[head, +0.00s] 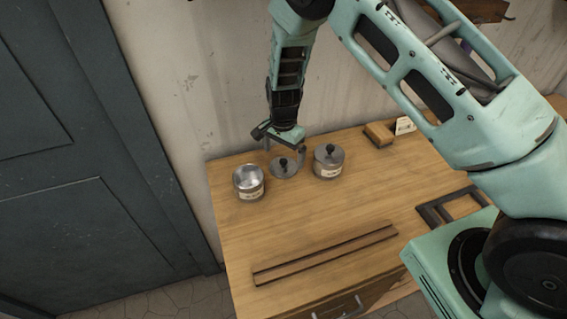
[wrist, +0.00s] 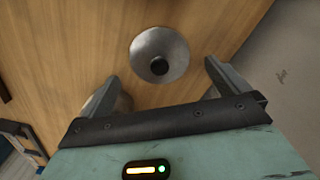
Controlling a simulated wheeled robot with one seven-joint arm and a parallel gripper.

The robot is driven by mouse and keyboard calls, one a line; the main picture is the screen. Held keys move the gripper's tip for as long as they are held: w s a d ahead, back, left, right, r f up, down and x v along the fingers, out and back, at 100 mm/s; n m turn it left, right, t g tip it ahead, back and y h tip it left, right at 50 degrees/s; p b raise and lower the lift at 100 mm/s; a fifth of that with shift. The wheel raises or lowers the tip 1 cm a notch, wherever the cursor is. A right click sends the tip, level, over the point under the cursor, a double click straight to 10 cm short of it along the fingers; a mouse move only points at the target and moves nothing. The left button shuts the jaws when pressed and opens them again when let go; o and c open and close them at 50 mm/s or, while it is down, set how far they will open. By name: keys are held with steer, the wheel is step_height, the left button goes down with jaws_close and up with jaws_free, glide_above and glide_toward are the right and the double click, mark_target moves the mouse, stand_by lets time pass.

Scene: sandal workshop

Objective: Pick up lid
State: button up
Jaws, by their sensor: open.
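A round grey metal lid (head: 285,168) with a dark knob lies on the wooden table between two metal pots. The open pot (head: 249,190) stands to its left, with its shiny inside showing. The other pot (head: 328,170), to the right, wears a similar lid with a black knob. My gripper (head: 285,149) is open and empty, just above the loose lid. In the wrist view the lid (wrist: 172,45) lies beyond my open fingers (wrist: 162,74), its knob roughly between them. A round shape behind the left finger is mostly hidden.
A long dark-edged wooden strip (head: 325,254) lies along the table's front. A wooden block (head: 378,133) and a small white card (head: 404,125) stand at the back right. A dark frame (head: 432,216) lies at the right. The wall rises close behind the pots.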

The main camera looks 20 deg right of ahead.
mark_target(283, 160)
steer(key=shift+f+p, duration=0.6)
steer(key=shift+f, duration=1.1)
steer(key=shift+d, duration=0.1)
steer(key=c, duration=0.9)
steer(key=shift+r, duration=0.15)
